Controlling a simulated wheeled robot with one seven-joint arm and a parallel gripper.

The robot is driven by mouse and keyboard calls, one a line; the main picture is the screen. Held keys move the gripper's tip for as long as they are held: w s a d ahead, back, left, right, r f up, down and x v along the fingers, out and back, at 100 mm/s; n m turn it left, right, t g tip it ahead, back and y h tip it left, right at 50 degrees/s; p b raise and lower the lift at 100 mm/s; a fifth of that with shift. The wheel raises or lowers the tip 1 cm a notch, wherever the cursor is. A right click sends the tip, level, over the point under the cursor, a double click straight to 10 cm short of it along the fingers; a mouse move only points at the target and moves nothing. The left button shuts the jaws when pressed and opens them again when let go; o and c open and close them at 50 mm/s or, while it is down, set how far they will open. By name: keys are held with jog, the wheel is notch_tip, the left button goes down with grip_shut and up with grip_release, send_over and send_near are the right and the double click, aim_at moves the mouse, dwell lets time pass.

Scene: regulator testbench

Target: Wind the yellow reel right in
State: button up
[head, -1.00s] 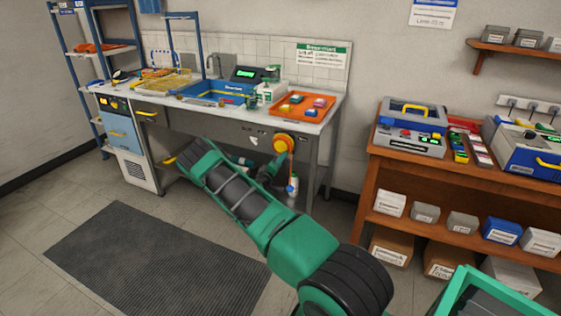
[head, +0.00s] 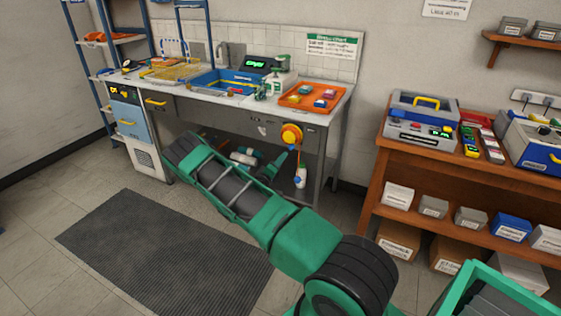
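The yellow reel (head: 291,134) is mounted on the front of the metal sink bench, near its right end, with an orange centre. An orange cord (head: 298,160) hangs from it, with a small blue-and-white piece (head: 299,180) at its lower end. My green arm reaches from the lower right toward the bench, then folds back behind its own forearm. My gripper (head: 279,162) seems to be the small green end below and just left of the reel, apart from it. Its fingers are too small and partly hidden to show whether they are open.
The bench top holds an orange tray (head: 290,97) with coloured blocks, a blue sink (head: 222,80) and a spray bottle (head: 276,84). A wooden shelf unit (head: 372,190) with boxes and cases stands at right. A dark ribbed mat (head: 150,250) lies on the open floor at left.

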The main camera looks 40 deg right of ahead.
aim_at(290, 148)
jog(key=w+d+n, duration=0.1)
jog(key=d+n, duration=0.2)
jog(key=n, duration=0.4)
jog(key=w+d+n, duration=0.2)
jog(key=d+n, duration=0.1)
jog(key=n, duration=0.4)
jog(key=w+d+n, duration=0.1)
jog(key=d+n, duration=0.3)
jog(key=n, duration=0.2)
jog(key=shift+w+d+r+n, duration=0.1)
jog(key=shift+w+n, duration=0.05)
jog(key=shift+n, duration=0.25)
grip_shut()
